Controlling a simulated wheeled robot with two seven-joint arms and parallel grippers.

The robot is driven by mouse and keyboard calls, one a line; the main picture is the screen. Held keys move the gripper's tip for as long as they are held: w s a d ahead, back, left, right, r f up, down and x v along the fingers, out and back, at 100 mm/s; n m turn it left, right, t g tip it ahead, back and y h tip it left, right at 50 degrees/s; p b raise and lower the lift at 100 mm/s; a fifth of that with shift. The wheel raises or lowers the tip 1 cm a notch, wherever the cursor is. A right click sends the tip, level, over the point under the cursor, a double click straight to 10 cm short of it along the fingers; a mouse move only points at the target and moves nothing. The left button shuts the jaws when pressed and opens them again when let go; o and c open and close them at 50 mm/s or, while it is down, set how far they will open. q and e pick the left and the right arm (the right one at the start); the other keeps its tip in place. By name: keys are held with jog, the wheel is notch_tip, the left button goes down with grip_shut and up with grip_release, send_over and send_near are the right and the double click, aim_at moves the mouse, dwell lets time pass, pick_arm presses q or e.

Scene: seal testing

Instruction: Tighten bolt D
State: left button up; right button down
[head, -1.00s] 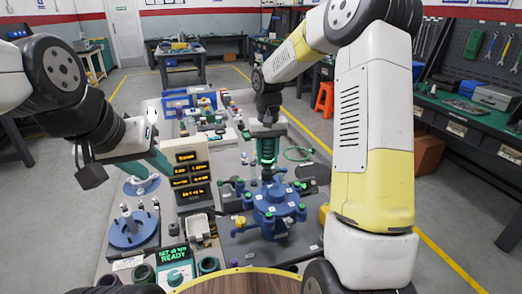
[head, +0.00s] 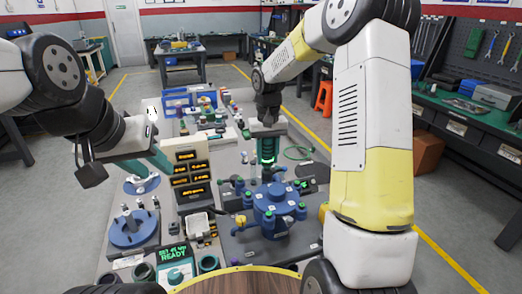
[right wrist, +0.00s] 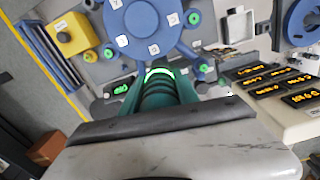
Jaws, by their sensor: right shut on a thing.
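A blue round flange body (head: 275,208) with white letter tags and several green-capped bolts stands on the bench in the head view. It also shows at the top of the right wrist view (right wrist: 145,20). My right gripper (head: 267,130) is shut on a teal driver tool (head: 267,151) with a lit green ring, held upright at the flange's far side. The tool's lower end and any bolt under it are hidden. I cannot read which tag is D. My left gripper (head: 150,152) is at the left, above a blue disc fixture; its jaw opening is unclear.
A panel with orange readouts (head: 190,178) stands between the arms. A teal unit with a green READY display (head: 174,262) is at the front. A blue round fixture (head: 131,231) is at the left, and a yellow block (right wrist: 76,35) lies beside the flange.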

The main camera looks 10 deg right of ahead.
aim_at(268, 142)
jog(key=shift+r, duration=2.5)
